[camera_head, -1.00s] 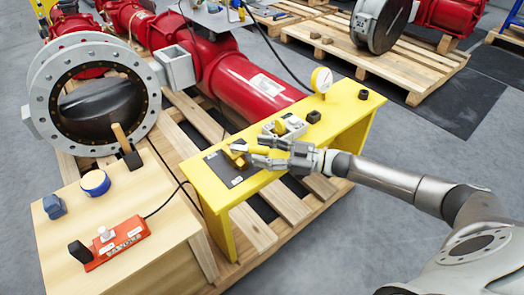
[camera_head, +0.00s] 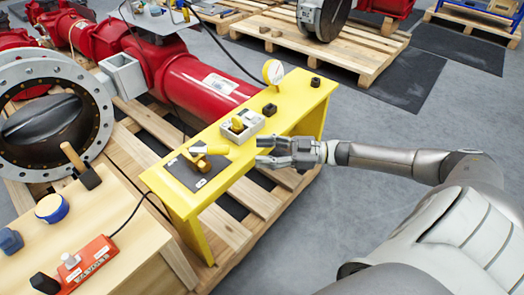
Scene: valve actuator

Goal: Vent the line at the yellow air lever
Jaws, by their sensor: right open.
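The yellow air lever (camera_head: 209,150) sits on a dark plate (camera_head: 196,171) with small white labels, at the near left end of the yellow bench (camera_head: 222,172). Its handle points to the right across the plate. My right gripper (camera_head: 261,151) is open and empty, just right of the handle's end and apart from it, with its fingers pointing left. My left gripper is not in view.
A grey box with a yellow knob (camera_head: 240,124), a round gauge (camera_head: 272,72) and black blocks stand farther along the bench.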

